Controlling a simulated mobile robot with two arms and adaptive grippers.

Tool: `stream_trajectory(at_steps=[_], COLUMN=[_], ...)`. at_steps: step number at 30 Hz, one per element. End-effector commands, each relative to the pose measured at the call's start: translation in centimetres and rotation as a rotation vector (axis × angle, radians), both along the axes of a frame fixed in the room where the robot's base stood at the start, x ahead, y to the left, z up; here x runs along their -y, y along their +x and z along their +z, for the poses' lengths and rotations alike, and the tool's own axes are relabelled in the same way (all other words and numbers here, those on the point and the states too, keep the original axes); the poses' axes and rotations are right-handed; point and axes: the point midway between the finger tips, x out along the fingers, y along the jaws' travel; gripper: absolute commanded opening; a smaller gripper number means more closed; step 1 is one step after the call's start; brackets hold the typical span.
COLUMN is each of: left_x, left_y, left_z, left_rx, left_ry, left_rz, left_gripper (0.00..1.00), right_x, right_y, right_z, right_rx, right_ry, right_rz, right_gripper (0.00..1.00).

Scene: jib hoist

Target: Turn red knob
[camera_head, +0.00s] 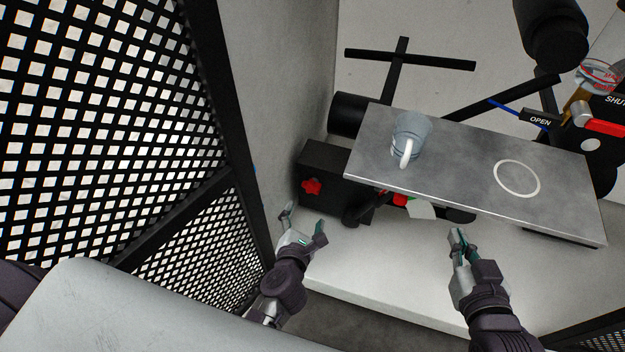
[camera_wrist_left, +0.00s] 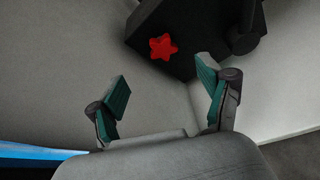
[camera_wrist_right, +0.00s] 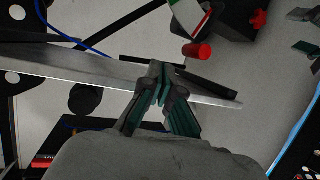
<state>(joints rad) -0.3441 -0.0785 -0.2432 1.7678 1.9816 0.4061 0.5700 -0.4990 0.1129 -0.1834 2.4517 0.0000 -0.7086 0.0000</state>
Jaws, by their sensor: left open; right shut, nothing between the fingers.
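The red star-shaped knob (camera_head: 311,185) sits on the front face of a black box (camera_head: 334,196) at the lower left of the metal shelf. My left gripper (camera_head: 304,223) is open and empty, just below and in front of the knob, apart from it. In the left wrist view the knob (camera_wrist_left: 163,47) shows beyond and above the gap between the open fingers (camera_wrist_left: 160,97). My right gripper (camera_head: 457,237) is shut and empty below the front edge of the shelf. In the right wrist view the knob (camera_wrist_right: 260,18) shows at the upper right, away from the shut fingertips (camera_wrist_right: 160,78).
A grey metal shelf (camera_head: 450,165) carries a clear mug (camera_head: 411,135) and a white ring mark. A mesh panel (camera_head: 100,110) stands close on the left. A red lever (camera_head: 605,128) and an OPEN label (camera_head: 540,121) are at the right. A red cylinder (camera_wrist_right: 197,52) is near my right gripper.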

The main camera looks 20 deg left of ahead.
Motion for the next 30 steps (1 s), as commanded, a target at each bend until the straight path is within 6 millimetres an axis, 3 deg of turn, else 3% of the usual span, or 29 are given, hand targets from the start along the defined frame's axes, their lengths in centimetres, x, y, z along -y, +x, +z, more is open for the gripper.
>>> stream_trajectory(at_steps=[4, 8, 19, 30], left_x=[-0.2, -0.3, -1.1, -1.7], left_y=[-0.1, 1.3, 6.7, 10.8], left_z=[-0.7, -1.3, -3.3, -4.8], left_rx=[-0.023, -0.021, -0.020, -0.021], left_ry=[-0.041, -0.041, -0.039, -0.039], left_rz=[0.021, 0.022, 0.019, 0.018], left_gripper=[0.79, 0.79, 0.79, 0.79], right_x=[-0.1, -0.4, -1.7, -2.0], right_y=[0.1, 0.7, 1.6, -0.9], right_z=[0.1, 1.2, 8.2, 14.7], right_rx=[0.013, 0.089, 0.496, 0.900], right_ry=[0.003, 0.021, 0.126, 0.237], right_rz=[0.001, 0.006, 0.031, 0.052], right_gripper=[0.00, 0.00, 0.00, 0.00])
